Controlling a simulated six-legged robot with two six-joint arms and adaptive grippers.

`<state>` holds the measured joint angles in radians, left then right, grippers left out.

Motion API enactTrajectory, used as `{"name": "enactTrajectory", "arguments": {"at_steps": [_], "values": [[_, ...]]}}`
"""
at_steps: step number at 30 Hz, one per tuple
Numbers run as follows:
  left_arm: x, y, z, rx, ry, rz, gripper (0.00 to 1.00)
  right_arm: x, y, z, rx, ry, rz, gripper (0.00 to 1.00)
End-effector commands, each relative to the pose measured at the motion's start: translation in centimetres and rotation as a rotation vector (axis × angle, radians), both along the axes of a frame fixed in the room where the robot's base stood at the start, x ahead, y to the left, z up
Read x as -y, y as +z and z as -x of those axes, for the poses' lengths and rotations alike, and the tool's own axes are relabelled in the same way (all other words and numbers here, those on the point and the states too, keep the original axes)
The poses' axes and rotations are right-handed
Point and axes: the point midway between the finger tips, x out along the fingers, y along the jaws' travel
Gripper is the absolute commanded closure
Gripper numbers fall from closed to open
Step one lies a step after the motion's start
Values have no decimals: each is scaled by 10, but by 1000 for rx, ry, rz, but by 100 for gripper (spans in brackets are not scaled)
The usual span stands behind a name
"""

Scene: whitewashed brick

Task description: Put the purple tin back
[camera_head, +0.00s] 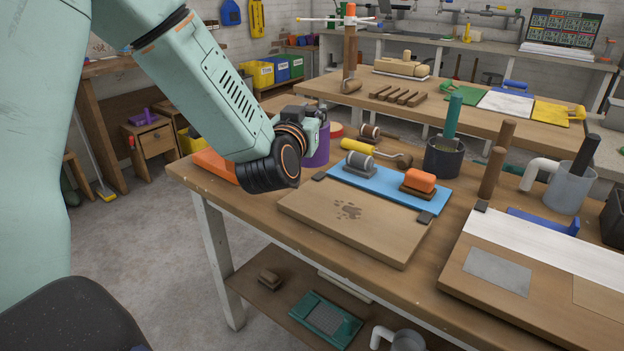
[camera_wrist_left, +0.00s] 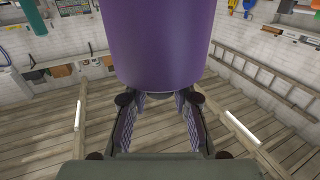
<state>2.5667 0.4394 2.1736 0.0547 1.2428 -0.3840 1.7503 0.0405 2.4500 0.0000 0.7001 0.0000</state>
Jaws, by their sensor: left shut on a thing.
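The purple tin (camera_head: 319,150) is at the back left of the near workbench, partly hidden behind my left wrist. In the left wrist view the purple tin (camera_wrist_left: 160,40) fills the top middle, between the tips of my fingers. My left gripper (camera_head: 314,117) is shut on it; the gripper also shows in the wrist view (camera_wrist_left: 160,100). I cannot tell whether the tin's base touches the bench. My right gripper is not in view.
An orange item (camera_head: 214,166) lies by the bench's left edge, and a red tin (camera_head: 336,131) is behind the purple one.

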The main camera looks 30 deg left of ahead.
Motion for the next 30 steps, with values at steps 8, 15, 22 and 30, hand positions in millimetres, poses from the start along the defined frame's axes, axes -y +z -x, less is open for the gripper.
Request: {"name": "enactTrajectory", "arguments": {"at_steps": [8, 15, 22, 30], "values": [[2, -45, -1, 1, -3, -1, 100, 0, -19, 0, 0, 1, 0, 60], [2, -67, 0, -1, -3, -2, 100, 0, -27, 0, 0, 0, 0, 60], [2, -85, -1, 3, -3, -1, 100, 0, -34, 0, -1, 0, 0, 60], [2, -87, 0, 1, -3, 0, 100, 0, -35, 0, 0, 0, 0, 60]]}}
